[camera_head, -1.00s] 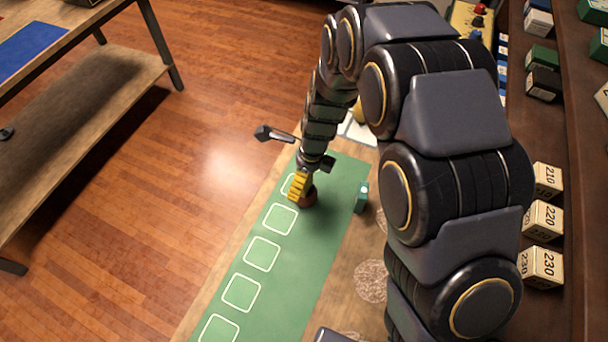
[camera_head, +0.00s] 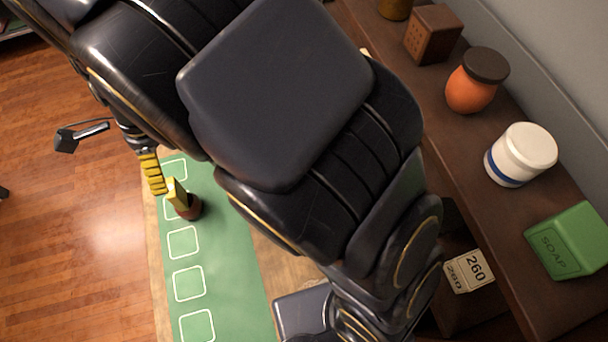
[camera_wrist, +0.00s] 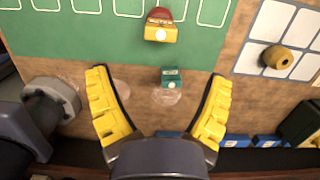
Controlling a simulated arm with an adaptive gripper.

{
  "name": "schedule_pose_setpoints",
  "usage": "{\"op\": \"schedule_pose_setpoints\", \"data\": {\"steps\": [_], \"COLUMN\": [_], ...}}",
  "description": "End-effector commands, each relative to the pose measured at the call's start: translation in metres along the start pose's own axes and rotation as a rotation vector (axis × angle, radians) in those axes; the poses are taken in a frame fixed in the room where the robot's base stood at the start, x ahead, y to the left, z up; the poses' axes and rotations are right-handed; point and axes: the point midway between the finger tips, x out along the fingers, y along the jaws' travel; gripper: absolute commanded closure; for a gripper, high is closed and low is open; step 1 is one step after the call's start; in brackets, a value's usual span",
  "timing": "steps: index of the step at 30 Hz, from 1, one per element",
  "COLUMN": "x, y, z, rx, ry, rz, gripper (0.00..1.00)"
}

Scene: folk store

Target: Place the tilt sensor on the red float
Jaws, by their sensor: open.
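A small yellow block (camera_head: 176,193), which looks like the tilt sensor, sits on a red-brown round piece (camera_head: 191,209), which looks like the red float, on the green mat (camera_head: 215,250). In the wrist view the yellow block (camera_wrist: 161,33) has a white dot and shows against the red float (camera_wrist: 159,14), whose lower part it hides. My gripper (camera_wrist: 160,75) is open and empty, its yellow fingers spread wide and apart from the block. In the head view my gripper (camera_head: 152,173) is just left of the block; one finger shows.
A teal block (camera_wrist: 175,77) stands on the wooden surface between my fingers in the wrist view. A yellow-brown ring (camera_wrist: 278,57) lies on a white gridded sheet at right. A shelf with jars and a green soap box (camera_head: 570,242) runs along the right.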

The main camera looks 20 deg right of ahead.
Motion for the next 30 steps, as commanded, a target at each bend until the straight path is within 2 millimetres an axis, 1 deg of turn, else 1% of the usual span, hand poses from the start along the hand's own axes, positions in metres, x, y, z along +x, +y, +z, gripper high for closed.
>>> {"op": "schedule_pose_setpoints", "data": {"steps": [2,4,5,6,8,9,11,12,15,18,21,24,27,30], "x": [-0.009,-0.023,-0.031,-0.042,-0.062,-0.074,-0.090,-0.099,-0.117,-0.129,-0.134,-0.135,-0.136,-0.136], "y": [0.001,0.004,0.007,0.014,0.025,0.037,0.056,0.070,0.108,0.143,0.171,0.188,0.194,0.195], "z": [-0.010,-0.028,-0.038,-0.054,-0.080,-0.098,-0.123,-0.139,-0.172,-0.195,-0.212,-0.220,-0.223,-0.223], "rx": [-0.040,-0.123,-0.174,-0.252,-0.390,-0.490,-0.645,-0.748,-1.000,-1.221,-1.381,-1.483,-1.531,-1.542], "ry": [0.003,0.011,0.015,0.023,0.033,0.039,0.046,0.047,0.045,0.041,0.033,0.019,0.014,0.011], "rz": [-0.001,0.001,0.004,0.015,0.025,0.038,0.060,0.076,0.118,0.154,0.195,0.218,0.228,0.230], "gripper": [0.19,0.19,0.19,0.19,0.19,0.19,0.19,0.19,0.19,0.19,0.19,0.19,0.19,0.19]}}
